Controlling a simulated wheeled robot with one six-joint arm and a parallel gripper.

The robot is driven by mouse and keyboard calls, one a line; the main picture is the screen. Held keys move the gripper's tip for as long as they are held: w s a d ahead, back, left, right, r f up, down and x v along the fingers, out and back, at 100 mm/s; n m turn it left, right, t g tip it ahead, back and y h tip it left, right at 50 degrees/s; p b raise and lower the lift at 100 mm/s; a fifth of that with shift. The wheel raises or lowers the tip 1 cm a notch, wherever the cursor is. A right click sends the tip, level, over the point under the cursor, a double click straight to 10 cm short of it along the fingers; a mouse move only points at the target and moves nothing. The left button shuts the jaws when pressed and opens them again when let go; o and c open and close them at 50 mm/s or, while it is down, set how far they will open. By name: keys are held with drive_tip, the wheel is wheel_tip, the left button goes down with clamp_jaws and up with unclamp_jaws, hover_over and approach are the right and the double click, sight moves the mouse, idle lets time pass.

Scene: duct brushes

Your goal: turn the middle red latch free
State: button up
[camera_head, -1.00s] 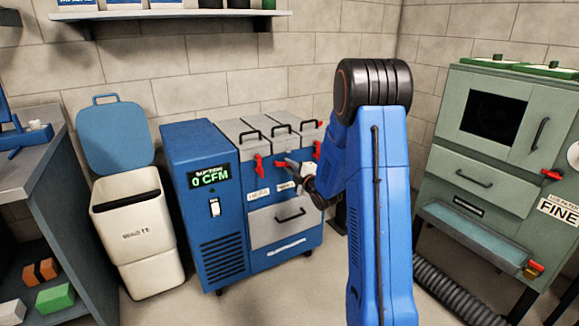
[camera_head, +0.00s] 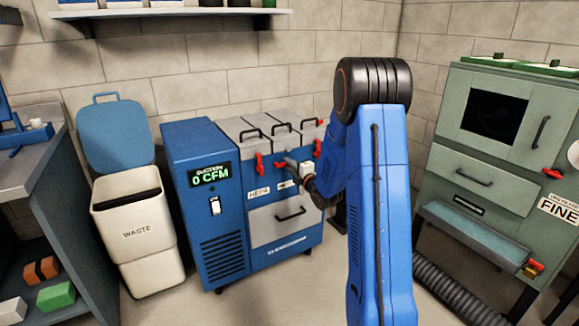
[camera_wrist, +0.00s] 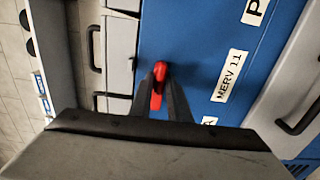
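The middle red latch (camera_wrist: 158,82) is on the blue front of the filter cabinet (camera_head: 229,220), beside the MERV 11 label (camera_wrist: 229,76). In the wrist view my gripper (camera_wrist: 160,78) has one dark finger on each side of the latch. The fingers look shut on it, with no clear gap; they cover part of its sides. In the head view my gripper (camera_head: 287,163) reaches the cabinet front from the right and hides most of the middle latch. The left red latch (camera_head: 259,167) and right red latch (camera_head: 317,149) show on either side.
Grey lids with black handles (camera_head: 271,128) top the cabinet. A grey drawer (camera_head: 268,226) is below the latches. A white waste bin (camera_head: 142,225) stands to the left, a green cabinet (camera_head: 482,160) to the right. A ribbed hose (camera_head: 450,290) lies on the floor.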

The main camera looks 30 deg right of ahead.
drive_tip(key=shift+o, duration=0.9)
drive_tip(key=s, duration=1.7)
drive_tip(key=shift+s+d, duration=0.25)
drive_tip(key=shift+d, duration=0.05)
drive_tip(key=s+a+r+m+g+h, duration=0.3)
drive_tip(key=s+a+r+m+g, duration=0.4)
drive_tip(key=s+m, duration=0.25)
drive_tip(key=s+a+m+g, duration=0.2)
drive_tip(key=s+a+m, duration=0.1)
drive_tip(key=s, duration=0.5)
drive_tip(key=s+a+m+g+y, duration=0.1)
drive_tip(key=s+a+m+g, duration=0.1)
drive_tip(key=s+a, duration=0.4)
drive_tip(key=s+a+m+g+y, duration=0.1)
drive_tip(key=s+a+m, duration=0.3)
drive_tip(key=s, duration=0.7)
drive_tip(key=shift+s+a+f+g, duration=0.25)
drive_tip(key=shift+s+a+g, duration=0.1)
drive_tip(key=shift+a+g, duration=0.3)
